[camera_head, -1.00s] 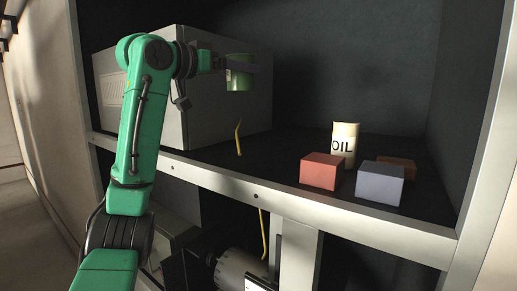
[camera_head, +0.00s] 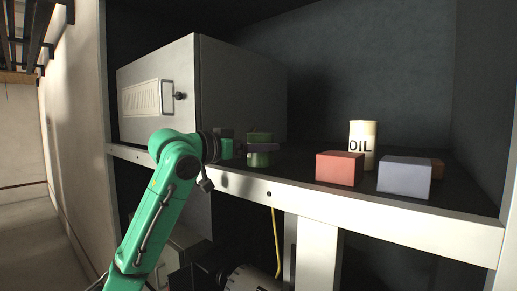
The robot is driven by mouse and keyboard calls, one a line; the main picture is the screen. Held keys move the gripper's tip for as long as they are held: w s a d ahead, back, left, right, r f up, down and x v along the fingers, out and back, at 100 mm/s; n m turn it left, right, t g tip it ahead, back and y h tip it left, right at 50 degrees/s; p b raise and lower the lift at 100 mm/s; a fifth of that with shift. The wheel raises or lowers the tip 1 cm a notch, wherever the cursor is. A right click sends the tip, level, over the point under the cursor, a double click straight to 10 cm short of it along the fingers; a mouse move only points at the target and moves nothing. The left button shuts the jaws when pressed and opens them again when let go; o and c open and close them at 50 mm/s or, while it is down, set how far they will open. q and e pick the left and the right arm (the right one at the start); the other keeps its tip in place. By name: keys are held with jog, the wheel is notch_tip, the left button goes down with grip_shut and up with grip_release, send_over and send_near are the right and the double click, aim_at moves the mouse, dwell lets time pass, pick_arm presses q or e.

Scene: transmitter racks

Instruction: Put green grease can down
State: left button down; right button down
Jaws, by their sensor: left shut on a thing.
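The green grease can (camera_head: 259,159) is at the front left of the shelf, just in front of the grey box. My left gripper (camera_head: 263,148) is shut on it, with a dark finger across its middle. The can looks upright, its lower end low over the dark shelf surface (camera_head: 300,160). I cannot tell whether it touches the shelf. My green left arm comes up from below, outside the shelf's front edge. My right gripper is not in view.
A grey box (camera_head: 240,85) with a handle stands at the left. A pale front rail (camera_head: 330,203) edges the shelf.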

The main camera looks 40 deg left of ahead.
pick_arm(q)
grip_release()
jog(key=shift+s, duration=0.2)
jog(key=shift+r, duration=0.2)
jog(key=s+b, duration=0.2)
jog(key=s, duration=0.1)
jog(key=s+a+b, duration=0.1)
jog(key=shift+s+f, duration=0.15)
jog(key=shift+f, duration=0.2)
jog(key=s+a+r+b, duration=0.1)
jog(key=s+b, duration=0.1)
jog(key=s, duration=0.5)
jog(key=shift+s, duration=0.2)
